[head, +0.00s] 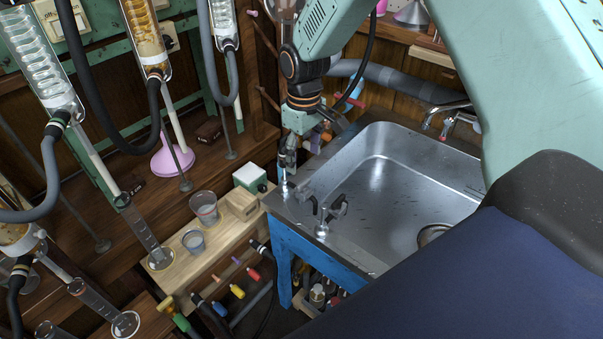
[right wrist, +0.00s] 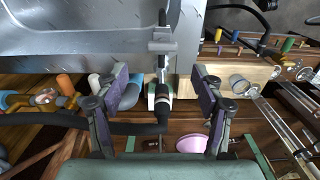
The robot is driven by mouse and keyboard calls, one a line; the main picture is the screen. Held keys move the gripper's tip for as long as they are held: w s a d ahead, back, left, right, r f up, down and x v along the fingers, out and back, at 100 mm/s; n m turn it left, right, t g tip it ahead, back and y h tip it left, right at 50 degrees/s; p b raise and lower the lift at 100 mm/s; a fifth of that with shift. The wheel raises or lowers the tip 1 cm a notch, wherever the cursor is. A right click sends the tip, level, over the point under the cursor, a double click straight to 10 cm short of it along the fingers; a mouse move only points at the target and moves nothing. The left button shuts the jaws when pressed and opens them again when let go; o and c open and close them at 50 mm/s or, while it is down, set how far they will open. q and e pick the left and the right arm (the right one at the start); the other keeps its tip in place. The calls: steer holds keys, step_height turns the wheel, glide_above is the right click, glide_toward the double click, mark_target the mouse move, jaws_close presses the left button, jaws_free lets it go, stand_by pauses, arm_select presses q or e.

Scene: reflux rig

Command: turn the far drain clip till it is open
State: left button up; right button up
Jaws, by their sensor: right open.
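Small grey metal clips stand on the left rim of the sink. The nearer clip (head: 336,209) has a handle sticking up. In the right wrist view a metal clip (right wrist: 162,46) shows on the rim, ahead of the fingers. My right gripper (right wrist: 160,88) is open, its two fingers wide apart, with a dark hose end with pale rings seen between them. I cannot tell whether the fingers touch the clip. My left gripper is out of view.
The steel sink (head: 385,170) lies right of the clips. Glass columns and hoses fill the far left. A grey pipe (head: 400,82) runs behind the sink.

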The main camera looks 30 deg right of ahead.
mark_target(304, 182)
steer(key=f, duration=0.4)
steer(key=f+b, duration=0.1)
steer(key=f, duration=0.1)
steer(key=shift+s+a+f, duration=0.1)
steer(key=shift+s, duration=0.2)
steer(key=shift+f, duration=0.45)
steer(key=shift+a+r, duration=0.1)
steer(key=c, duration=1.1)
steer(key=shift+c, duration=0.2)
